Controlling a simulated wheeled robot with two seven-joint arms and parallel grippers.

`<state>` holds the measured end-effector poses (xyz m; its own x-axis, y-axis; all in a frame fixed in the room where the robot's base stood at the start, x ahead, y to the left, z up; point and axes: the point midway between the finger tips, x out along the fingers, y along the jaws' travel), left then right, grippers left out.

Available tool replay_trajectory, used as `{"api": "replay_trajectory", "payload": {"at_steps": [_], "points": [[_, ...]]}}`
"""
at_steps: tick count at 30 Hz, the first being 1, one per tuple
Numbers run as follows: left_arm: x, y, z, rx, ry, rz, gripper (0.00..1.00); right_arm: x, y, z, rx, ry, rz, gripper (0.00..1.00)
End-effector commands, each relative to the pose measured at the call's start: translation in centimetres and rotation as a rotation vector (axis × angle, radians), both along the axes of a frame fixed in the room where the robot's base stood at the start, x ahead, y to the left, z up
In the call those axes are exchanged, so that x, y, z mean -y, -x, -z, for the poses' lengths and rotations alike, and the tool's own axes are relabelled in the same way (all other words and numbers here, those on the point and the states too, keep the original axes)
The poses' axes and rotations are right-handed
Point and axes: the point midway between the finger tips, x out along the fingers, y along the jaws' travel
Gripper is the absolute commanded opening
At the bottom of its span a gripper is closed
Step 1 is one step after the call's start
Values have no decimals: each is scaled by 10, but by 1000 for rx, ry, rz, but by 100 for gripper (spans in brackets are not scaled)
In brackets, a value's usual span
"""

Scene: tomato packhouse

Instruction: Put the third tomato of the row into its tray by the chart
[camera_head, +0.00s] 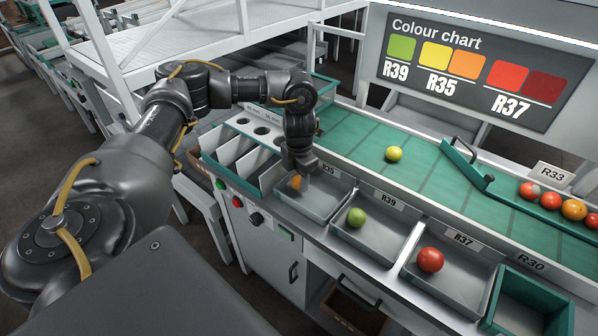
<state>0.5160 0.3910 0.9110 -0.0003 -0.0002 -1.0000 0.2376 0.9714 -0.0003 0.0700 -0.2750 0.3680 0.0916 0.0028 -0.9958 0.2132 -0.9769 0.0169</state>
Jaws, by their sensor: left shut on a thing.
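My left gripper (298,172) points down over the R35 tray (325,207) and is shut on an orange tomato (296,183), which is mostly hidden by the fingers. The R35 tray is grey and otherwise looks empty. The R39 tray (374,243) beside it holds a green tomato (356,217). The R37 tray (450,283) holds a red tomato (430,260). The colour chart (473,70) pairs green with R39, yellow and orange with R35, and the reds with R37. My right gripper is out of view.
Several red and orange tomatoes (574,210) sit on the belt at the right, behind a green gate bar (466,165), by the R33 sign (550,171). A green R30 tray (530,305) stands at the right end. A panel with holes (258,128) is left of the gripper.

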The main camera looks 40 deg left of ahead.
Motion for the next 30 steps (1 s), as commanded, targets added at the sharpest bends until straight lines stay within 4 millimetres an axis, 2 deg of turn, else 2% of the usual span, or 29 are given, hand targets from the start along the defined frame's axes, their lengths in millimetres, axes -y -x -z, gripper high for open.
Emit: {"api": "replay_trajectory", "payload": {"at_steps": [28,29,30], "points": [[0,0,12,0,0,0,27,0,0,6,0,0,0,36],[0,0,12,0,0,0,42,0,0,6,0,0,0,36],[0,0,12,0,0,0,48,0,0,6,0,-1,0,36]]}}
